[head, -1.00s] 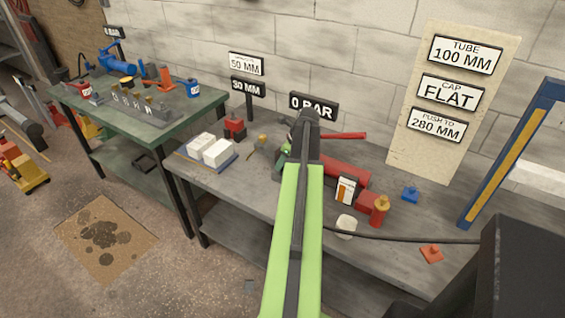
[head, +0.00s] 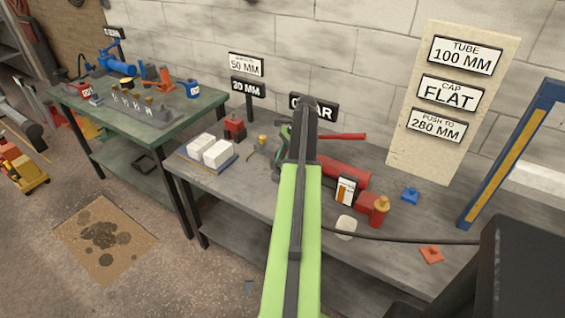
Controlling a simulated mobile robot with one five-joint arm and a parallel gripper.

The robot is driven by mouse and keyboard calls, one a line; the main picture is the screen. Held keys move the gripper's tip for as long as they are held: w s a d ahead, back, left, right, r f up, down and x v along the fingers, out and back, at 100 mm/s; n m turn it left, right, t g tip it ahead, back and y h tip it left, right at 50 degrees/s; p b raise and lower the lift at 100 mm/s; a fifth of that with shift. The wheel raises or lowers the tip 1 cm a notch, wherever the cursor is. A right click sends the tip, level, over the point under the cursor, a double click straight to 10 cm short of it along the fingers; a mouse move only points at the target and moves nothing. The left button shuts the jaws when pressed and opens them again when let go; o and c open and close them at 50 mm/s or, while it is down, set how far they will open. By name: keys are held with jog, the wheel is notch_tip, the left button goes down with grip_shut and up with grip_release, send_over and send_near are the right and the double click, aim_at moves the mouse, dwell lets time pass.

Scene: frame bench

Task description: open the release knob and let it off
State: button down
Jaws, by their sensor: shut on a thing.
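My gripper (head: 286,160) is at the far end of my green arm, down at the hand pump on the grey bench. My dark wrist hides most of it and its fingertips. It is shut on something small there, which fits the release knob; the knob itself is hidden. The pump shows as a red cylinder (head: 345,172) to the right of my wrist, with a red lever (head: 343,136) behind it.
A red fitting with a brass top (head: 376,208) and a white-and-orange card (head: 346,190) are right of my arm. A black hose (head: 400,238) runs right. White blocks (head: 216,152) lie left. A blue frame post (head: 510,155) stands at the right.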

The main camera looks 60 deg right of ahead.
jog(key=shift+w+n+g+y, duration=0.1)
jog(key=shift+n+g+y, duration=0.4)
jog(key=shift+n, duration=1.2)
jog(key=shift+g+h, duration=0.3)
jog(key=c, duration=1)
grip_release()
jog(key=p+v, duration=1.6)
jog(key=v, duration=0.1)
jog(key=shift+d, duration=0.2)
